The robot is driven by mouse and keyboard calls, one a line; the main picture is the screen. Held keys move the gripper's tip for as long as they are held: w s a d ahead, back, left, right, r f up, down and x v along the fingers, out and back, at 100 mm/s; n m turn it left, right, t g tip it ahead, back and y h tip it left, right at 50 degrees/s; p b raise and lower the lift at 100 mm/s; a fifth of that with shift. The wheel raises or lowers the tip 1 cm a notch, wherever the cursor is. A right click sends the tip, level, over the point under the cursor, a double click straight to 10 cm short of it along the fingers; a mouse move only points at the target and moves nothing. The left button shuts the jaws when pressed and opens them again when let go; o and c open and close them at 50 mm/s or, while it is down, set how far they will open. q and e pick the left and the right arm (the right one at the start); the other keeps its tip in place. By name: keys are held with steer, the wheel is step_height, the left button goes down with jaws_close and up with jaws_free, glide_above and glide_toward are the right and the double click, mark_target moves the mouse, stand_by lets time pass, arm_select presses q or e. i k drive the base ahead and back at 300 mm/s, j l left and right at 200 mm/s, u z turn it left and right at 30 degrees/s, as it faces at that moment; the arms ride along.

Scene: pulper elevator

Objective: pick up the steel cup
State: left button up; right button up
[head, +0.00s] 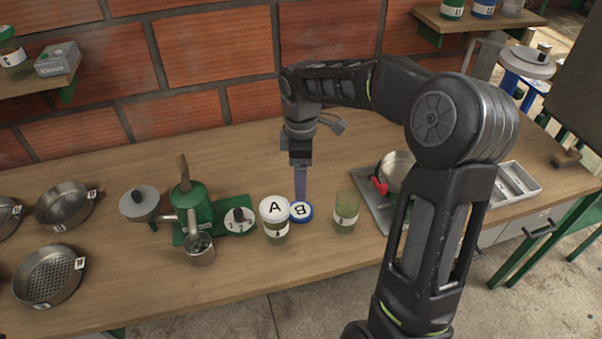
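The steel cup (200,249) stands upright on the table in front of the green hand-cranked pulper (190,205), under its spout. It looks small and open-topped. My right gripper (301,196) points down well to the right of the cup, with its tip at a blue-rimmed disc marked B (300,212). The fingers look like one narrow strip from here, so I cannot tell whether they are open or shut, or whether they hold the disc. My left gripper is out of view.
A white-lidded jar marked A (274,219) stands between cup and gripper. A glass jar without a visible lid (346,210) stands to the right. Several sieve pans (49,275) lie at the left. A grey tray (516,183) is at the right. The front table strip is clear.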

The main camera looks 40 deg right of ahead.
mark_target(201, 251)
steer(key=k, duration=1)
